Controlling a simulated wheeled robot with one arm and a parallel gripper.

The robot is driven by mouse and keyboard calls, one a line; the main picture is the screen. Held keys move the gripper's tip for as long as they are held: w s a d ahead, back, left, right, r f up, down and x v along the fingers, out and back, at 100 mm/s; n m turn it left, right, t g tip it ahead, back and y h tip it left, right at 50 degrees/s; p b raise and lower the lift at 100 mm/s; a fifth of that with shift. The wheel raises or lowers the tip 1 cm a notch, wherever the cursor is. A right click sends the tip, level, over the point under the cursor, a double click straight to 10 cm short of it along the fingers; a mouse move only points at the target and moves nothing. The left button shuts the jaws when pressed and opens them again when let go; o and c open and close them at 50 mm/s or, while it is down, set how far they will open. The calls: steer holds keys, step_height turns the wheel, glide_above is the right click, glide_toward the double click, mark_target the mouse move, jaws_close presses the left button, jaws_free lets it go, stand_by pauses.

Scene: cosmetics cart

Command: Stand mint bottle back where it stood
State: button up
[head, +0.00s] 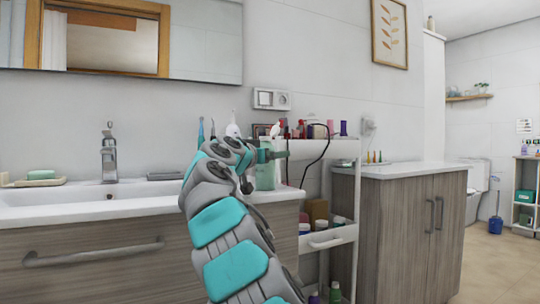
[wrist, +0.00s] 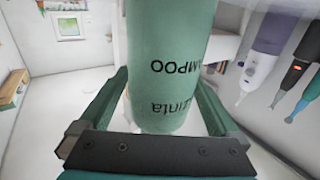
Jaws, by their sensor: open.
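The mint bottle (head: 265,174) is a green shampoo bottle at the right end of the sink counter, beside the cart. It looks upright, and its base is close to the counter top; I cannot tell for sure whether it rests there. In the wrist view the bottle (wrist: 170,50) fills the space between my fingers, with its lettering upside down. My gripper (head: 262,155) is around the bottle with its jaws open. In the wrist view the fingers of my gripper (wrist: 160,88) lie on either side of it. My arm hides part of the counter.
The white cart (head: 325,240) holds several small bottles on its top and lower shelves. A pale pointed device (wrist: 258,65) and other slim tools are close by on the right in the wrist view. The sink (head: 85,200) with its faucet (head: 109,155) is to the left.

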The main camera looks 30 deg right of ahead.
steer(key=b+v, duration=0.1)
steer(key=v, duration=1.1)
steer(key=shift+r, duration=0.1)
stand_by(0.5)
